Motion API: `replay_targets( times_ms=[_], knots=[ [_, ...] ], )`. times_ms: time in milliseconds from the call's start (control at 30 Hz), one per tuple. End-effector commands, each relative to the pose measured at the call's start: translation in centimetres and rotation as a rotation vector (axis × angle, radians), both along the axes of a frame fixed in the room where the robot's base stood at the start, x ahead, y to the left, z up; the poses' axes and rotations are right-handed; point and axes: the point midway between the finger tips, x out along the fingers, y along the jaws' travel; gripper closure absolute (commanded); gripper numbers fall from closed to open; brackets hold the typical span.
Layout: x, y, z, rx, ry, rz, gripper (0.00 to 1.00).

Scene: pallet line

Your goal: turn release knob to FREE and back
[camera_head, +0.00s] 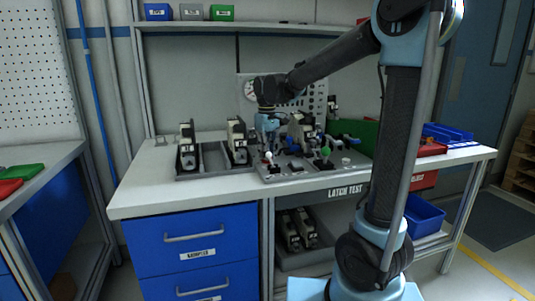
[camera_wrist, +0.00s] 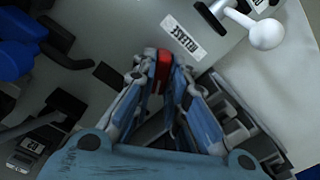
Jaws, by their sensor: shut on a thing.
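In the wrist view, the release knob (camera_wrist: 163,66) shows as a small red piece between my fingertips, beside a white label reading RELEASE (camera_wrist: 183,39). My gripper (camera_wrist: 160,62) is shut on it, and the fingers hide most of the knob. Its pointer and the FREE mark cannot be made out. In the head view, my gripper (camera_head: 269,143) points down over the left part of the grey test plate (camera_head: 275,177) on the bench, and the knob is hidden there.
A white ball-ended lever (camera_wrist: 265,33) stands near the label. A green ball knob (camera_head: 325,152) stands to the right on the plate. A tray (camera_head: 211,165) with latch units lies left of the plate. Blue bins (camera_head: 447,133) stand far right. The bench's left front is clear.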

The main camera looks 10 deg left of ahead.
Motion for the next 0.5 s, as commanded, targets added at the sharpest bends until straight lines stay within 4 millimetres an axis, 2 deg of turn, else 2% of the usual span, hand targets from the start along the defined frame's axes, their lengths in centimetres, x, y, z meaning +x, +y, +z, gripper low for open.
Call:
replay_targets(
  times_ms=[33,67,100,133,500],
  knots=[
    [0.39,-0.08,0.04,-0.001,-0.008,-0.004,1.0],
    [0.39,-0.09,0.04,-0.001,-0.008,-0.004,0.8],
    [0.37,-0.09,0.04,-0.001,-0.007,-0.003,0.71],
    [0.33,-0.08,0.03,-0.001,-0.007,-0.003,0.67],
    [0.09,-0.05,0.2,0.0,-0.002,-0.001,0.67]
  ],
)
